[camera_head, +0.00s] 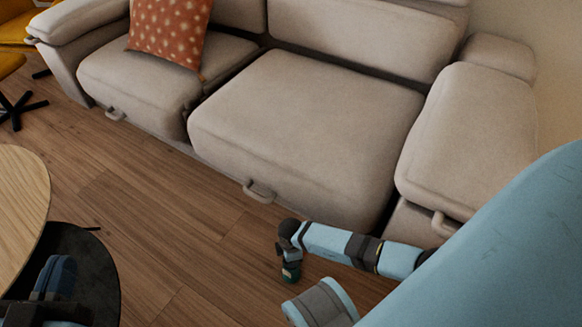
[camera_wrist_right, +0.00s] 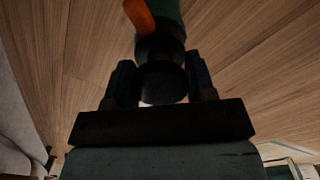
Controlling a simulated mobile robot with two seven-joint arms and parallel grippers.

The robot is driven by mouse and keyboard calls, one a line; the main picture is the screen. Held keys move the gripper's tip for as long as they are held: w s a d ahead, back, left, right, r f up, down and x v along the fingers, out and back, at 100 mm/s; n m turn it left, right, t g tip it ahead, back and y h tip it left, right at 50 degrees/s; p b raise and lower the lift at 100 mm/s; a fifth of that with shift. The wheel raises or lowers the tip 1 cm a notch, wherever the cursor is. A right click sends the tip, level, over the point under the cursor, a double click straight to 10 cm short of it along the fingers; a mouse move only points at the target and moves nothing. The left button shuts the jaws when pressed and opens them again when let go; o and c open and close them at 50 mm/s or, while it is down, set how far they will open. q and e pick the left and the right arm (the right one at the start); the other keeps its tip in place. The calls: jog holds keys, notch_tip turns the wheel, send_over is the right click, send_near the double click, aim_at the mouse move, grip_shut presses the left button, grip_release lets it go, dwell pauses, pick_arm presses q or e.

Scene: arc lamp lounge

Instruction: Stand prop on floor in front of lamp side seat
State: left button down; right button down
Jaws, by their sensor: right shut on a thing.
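The prop (camera_wrist_right: 160,50) is between the two fingers of my right gripper (camera_wrist_right: 162,88) in the right wrist view. It has dark round sections, a green body and an orange part, and its far end is cut off. In the head view a small green part of the prop (camera_head: 291,273) shows below my right gripper (camera_head: 289,255), low over the floor in front of the middle sofa seat (camera_head: 310,120). I cannot tell whether it touches the floor. My left gripper (camera_head: 56,278) is at the lower left, dark and partly cut off, its opening unclear. No lamp shows.
The beige sofa has a left seat (camera_head: 165,80) with an orange patterned cushion (camera_head: 168,30) and a right section (camera_head: 470,140). A round wooden table (camera_head: 22,205) and a dark round surface (camera_head: 95,265) are at left. Wood floor (camera_head: 170,225) between is clear.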

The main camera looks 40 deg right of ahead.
jog(key=shift+f, duration=0.15)
jog(key=shift+c, duration=2.3)
grip_release()
jog(key=shift+r, duration=0.2)
notch_tip(320, 180, up, 7)
jog(key=p, duration=0.7)
jog(key=shift+f, duration=0.2)
pick_arm(q)
jog(key=s+d+r+n+t+p, duration=0.1)
jog(key=s+r+n+p, duration=0.2)
jog(key=r, duration=0.6)
jog(key=shift+n+t+p, duration=0.4)
jog(key=shift+n+p, duration=0.4)
jog(key=shift+p, duration=0.4)
pick_arm(e)
notch_tip(320, 180, up, 5)
jog(key=shift+r, duration=0.15)
